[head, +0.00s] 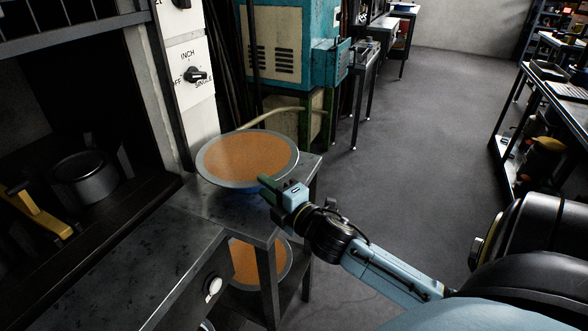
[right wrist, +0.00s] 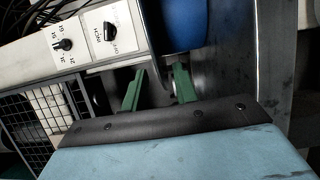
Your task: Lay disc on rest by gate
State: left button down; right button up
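An orange disc-shaped face with a grey rim (head: 248,157) sits on the corner of a dark metal table. A blue part shows under its rim. A second orange disc (head: 243,262) with a grey rim is lower down, partly hidden by the table. My right gripper (head: 267,188) is at the near right edge of the upper disc. In the right wrist view its green fingers (right wrist: 157,88) are apart with nothing visible between them. A rounded blue surface (right wrist: 184,24) is beyond the fingers. I cannot tell whether they touch it. My left gripper is not in view.
A dark pot (head: 84,178) and a yellow bar (head: 36,211) lie in the dark recess at left. A white switch panel (head: 186,75) stands behind the table. A wire mesh (right wrist: 40,115) shows in the right wrist view.

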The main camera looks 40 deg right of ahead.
jog(key=s, duration=1.1)
jog(key=shift+s, duration=0.15)
jog(key=s+d+f+m+g+h, duration=0.1)
jog(key=s+f+m+g, duration=0.25)
jog(key=f, duration=1.25)
jog(key=s+f+m+g, duration=0.2)
jog(key=f+m+g, duration=0.25)
jog(key=f, duration=1.15)
jog(key=s+a+f+m+g, duration=0.3)
jog(key=s+f+g, duration=0.1)
jog(key=s+f, duration=0.6)
jog(key=s+a+f+m+g, duration=0.3)
jog(key=s+f, duration=0.7)
jog(key=s, duration=0.6)
jog(key=shift+f+m+g, duration=0.4)
jog(key=shift+m+g, duration=0.2)
jog(key=shift+g, duration=0.4)
